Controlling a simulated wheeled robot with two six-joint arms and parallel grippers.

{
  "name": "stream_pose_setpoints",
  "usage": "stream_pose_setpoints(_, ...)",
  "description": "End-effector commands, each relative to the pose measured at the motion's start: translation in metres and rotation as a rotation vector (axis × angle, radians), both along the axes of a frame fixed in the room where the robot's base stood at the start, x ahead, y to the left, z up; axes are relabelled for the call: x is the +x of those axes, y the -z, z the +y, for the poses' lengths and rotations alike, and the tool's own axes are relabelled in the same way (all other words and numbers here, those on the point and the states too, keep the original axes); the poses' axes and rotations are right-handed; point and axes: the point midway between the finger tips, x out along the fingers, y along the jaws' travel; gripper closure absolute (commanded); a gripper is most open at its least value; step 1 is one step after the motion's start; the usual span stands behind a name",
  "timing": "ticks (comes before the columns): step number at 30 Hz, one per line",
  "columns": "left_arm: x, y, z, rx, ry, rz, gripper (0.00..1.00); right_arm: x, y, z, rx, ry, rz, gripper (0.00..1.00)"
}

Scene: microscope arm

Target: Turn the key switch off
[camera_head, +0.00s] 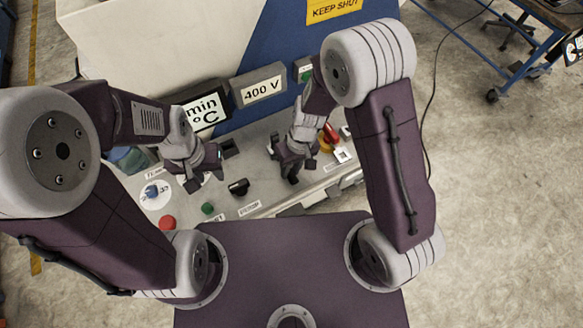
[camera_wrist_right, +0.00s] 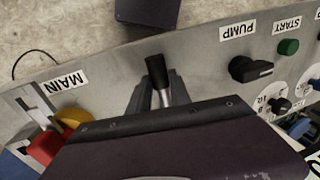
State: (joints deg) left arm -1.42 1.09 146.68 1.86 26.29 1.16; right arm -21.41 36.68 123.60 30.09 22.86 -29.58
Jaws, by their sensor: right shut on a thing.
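My right gripper (camera_head: 283,168) is low over the control panel, between the black knob and the red-yellow switch. In the right wrist view its fingers (camera_wrist_right: 160,97) are closed around a thin metal shaft with a black top (camera_wrist_right: 157,71). The frames do not show clearly whether this piece is the key, and its base is hidden by the gripper. A black rotary knob (camera_wrist_right: 250,69) marked PUMP is to its right in that view; it also shows in the head view (camera_head: 238,187). My left gripper (camera_head: 206,178) is open and empty above the panel's left part.
The red-yellow switch (camera_wrist_right: 48,142) marked MAIN is left in the wrist view. The green START button (camera_wrist_right: 288,47) and small dials are right. A red button (camera_head: 167,222) and a blue knob (camera_head: 151,191) sit on the panel's left. Displays, including 400 V (camera_head: 262,90), stand behind.

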Motion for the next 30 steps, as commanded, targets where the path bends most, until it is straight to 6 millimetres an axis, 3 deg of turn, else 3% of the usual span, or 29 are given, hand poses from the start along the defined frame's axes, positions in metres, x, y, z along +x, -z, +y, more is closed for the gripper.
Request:
stream_pose_setpoints(11,0.0,0.0,0.0,0.0,0.0,0.0,0.64,0.001,-0.001,0.001,0.001,0.007,-0.003,1.0)
stream_pose_setpoints(12,0.0,0.0,0.0,0.0,0.0,0.0,0.64,0.001,-0.001,0.001,0.001,0.007,-0.003,0.65)
stream_pose_setpoints(13,0.0,0.0,0.0,0.0,0.0,0.0,0.64,0.001,-0.001,0.001,0.001,0.007,-0.003,0.56)
stream_pose_setpoints(14,0.0,0.0,0.0,0.0,0.0,0.0,0.64,0.001,-0.001,0.001,0.001,0.007,-0.003,0.54)
stream_pose_setpoints(23,0.0,0.0,0.0,0.0,0.0,0.0,0.64,0.001,-0.002,0.0,0.001,0.005,-0.002,0.54)
stream_pose_setpoints(30,0.0,-0.005,0.0,0.0,0.0,0.0,0.64,0.006,-0.048,-0.007,0.002,0.005,-0.008,0.54)
